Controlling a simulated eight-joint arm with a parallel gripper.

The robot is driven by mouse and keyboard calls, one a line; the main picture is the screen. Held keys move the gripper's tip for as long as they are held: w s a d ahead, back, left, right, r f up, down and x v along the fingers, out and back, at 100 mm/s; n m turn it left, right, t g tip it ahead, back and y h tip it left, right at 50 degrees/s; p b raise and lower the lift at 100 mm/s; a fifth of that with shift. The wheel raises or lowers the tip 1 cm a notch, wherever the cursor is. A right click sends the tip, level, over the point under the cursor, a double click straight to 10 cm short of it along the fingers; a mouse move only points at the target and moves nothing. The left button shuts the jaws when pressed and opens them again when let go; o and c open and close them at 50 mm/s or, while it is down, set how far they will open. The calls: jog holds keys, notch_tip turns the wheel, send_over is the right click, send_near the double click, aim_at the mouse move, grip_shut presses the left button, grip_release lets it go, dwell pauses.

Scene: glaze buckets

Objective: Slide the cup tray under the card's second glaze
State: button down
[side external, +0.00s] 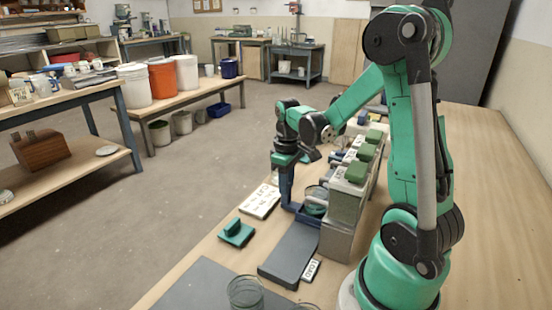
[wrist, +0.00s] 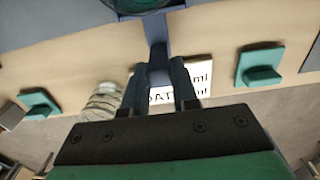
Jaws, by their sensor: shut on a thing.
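My gripper (side external: 286,190) is shut on the upright blue handle (wrist: 157,55) of the cup tray; the wrist view shows the handle between my two fingers (wrist: 158,75). The blue cup tray (side external: 303,217) sits at the near end of the dispenser row and carries a clear cup (side external: 316,206) with greenish contents. In the wrist view the cup's dark round edge (wrist: 140,4) is cut off at the top. The white card (side external: 261,201) lies left of the tray; its print is too small or covered to read fully, and "ml" shows in the wrist view (wrist: 200,76).
Glaze dispensers with green tops (side external: 357,171) stand in a row behind the tray. A dark grey slab (side external: 290,252) has a LOAD label (side external: 311,269). A green knobbed block (side external: 236,232) lies left of it. A clear cup (side external: 244,292) stands at the front.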

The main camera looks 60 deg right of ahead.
jog(key=shift+a, duration=2.8)
jog(key=c, duration=0.8)
grip_release()
jog(key=shift+o, duration=0.2)
notch_tip(320, 180, up, 7)
